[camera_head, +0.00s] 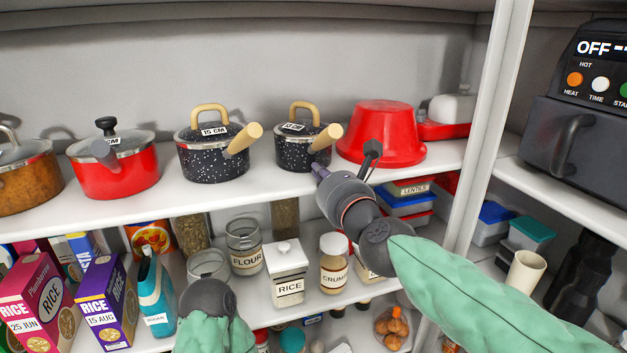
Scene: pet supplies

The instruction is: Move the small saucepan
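The small saucepan (296,155) is black with white speckles. It has a lid with a beige loop handle, a centimetre label too small to read surely, and a beige side handle (327,137) pointing right and towards me. It stands upright on the upper shelf. My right gripper (346,164) is just in front of and below the side handle, near the shelf's front edge. Its fingers are spread, with nothing between them. My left arm shows only as a dark joint and green sleeve at the bottom; its gripper is not visible.
A larger speckled saucepan (212,158) stands left of it, its handle pointing towards the small one. A red upturned bucket-like pot (381,134) is close on the right. A red pot (114,175) stands further left. Jars and boxes crowd the lower shelf (318,303). A white post (487,130) bounds the right.

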